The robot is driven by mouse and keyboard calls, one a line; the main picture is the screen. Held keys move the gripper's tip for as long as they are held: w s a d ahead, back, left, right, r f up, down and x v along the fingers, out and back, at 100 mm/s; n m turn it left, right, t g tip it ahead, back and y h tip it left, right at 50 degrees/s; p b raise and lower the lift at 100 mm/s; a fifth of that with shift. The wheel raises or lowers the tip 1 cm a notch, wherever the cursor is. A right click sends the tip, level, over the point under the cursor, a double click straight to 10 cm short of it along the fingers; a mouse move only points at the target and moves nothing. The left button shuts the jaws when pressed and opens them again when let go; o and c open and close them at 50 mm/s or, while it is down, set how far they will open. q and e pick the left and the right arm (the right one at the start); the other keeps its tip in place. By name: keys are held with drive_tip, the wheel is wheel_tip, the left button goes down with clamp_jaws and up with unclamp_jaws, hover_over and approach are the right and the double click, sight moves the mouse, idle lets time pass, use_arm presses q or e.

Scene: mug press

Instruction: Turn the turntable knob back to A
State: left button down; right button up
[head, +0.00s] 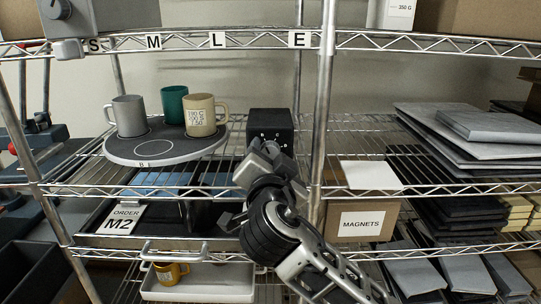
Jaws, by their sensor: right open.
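A round grey turntable (165,156) stands on the middle shelf at the left, with letters on its front rim. It carries a grey mug (129,116), a green mug (174,104) and a cream mug (200,117) with printed text. A black control box (270,121) with small white letters stands to the right of the turntable. My right gripper (264,154) is open, right in front of the lower part of this box. It hides the knob, so I cannot tell where the knob points or whether the fingers touch it. My left gripper is not in view.
A shelf post (321,105) rises just right of the control box. Below are an order M2 card (121,218), a MAGNETS box (361,222) and a white tray (205,283) with a yellow mug (170,272). Grey folders (465,140) fill the right side.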

drive_tip(key=c, duration=1)
